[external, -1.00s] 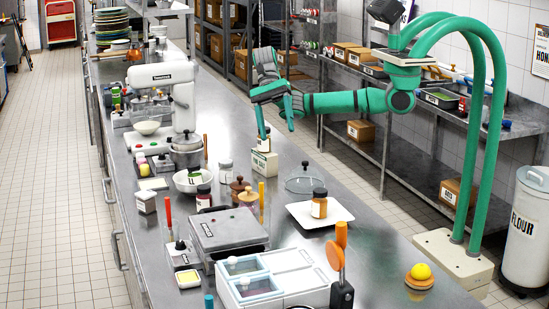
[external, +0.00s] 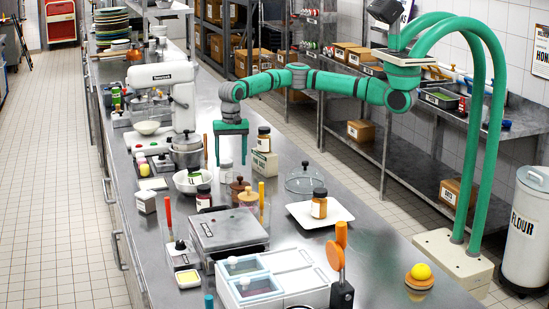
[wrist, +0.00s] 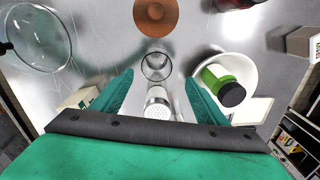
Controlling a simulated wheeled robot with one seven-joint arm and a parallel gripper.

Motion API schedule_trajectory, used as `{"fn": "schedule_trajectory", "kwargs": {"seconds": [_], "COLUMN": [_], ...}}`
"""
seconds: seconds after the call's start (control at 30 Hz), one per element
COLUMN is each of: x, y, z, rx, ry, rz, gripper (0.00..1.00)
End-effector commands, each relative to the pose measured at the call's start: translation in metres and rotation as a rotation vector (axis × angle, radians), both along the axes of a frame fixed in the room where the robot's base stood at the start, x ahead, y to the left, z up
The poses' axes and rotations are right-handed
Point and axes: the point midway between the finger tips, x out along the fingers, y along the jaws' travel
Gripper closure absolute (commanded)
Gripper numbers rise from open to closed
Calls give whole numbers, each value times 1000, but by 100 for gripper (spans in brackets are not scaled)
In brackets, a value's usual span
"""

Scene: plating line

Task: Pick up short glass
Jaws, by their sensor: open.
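The short glass (wrist: 157,66) shows in the wrist view as a small clear round rim on the steel counter, between the tips of my fingers. In the external view something clear and small (external: 226,173) stands below my fingers; I cannot tell whether it is the glass or the shaker. My gripper (external: 231,163) points straight down with its two green fingers apart and empty. In the wrist view my gripper (wrist: 159,79) has one finger on each side of the glass, with no contact visible. A shaker with a perforated silver top (wrist: 158,104) stands close beside the glass.
A brown round lid (wrist: 155,16) lies beyond the glass. A white bowl (wrist: 247,69) with a green and black item is at right. A glass dome (external: 304,182) and a white plate (external: 340,212) stand to the right. A white box (external: 264,165) is near my fingers.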

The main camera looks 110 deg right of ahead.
Motion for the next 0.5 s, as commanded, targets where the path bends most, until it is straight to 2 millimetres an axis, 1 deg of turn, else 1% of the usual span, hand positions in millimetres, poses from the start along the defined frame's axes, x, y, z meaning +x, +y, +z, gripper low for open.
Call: {"fn": "schedule_trajectory", "kwargs": {"seconds": [0.03, 0.1, 0.2, 0.37, 0.5], "x": [0, 0, 0, -1, -4], "y": [1, 1, 1, 2, 5], "z": [-10, -19, -28, -36, -54], "rx": [2, 2, 2, 2, 4], "ry": [3, 1, 1, 1, 1], "rz": [0, 0, 0, 1, 1], "gripper": [33, 33, 33, 33, 33]}}
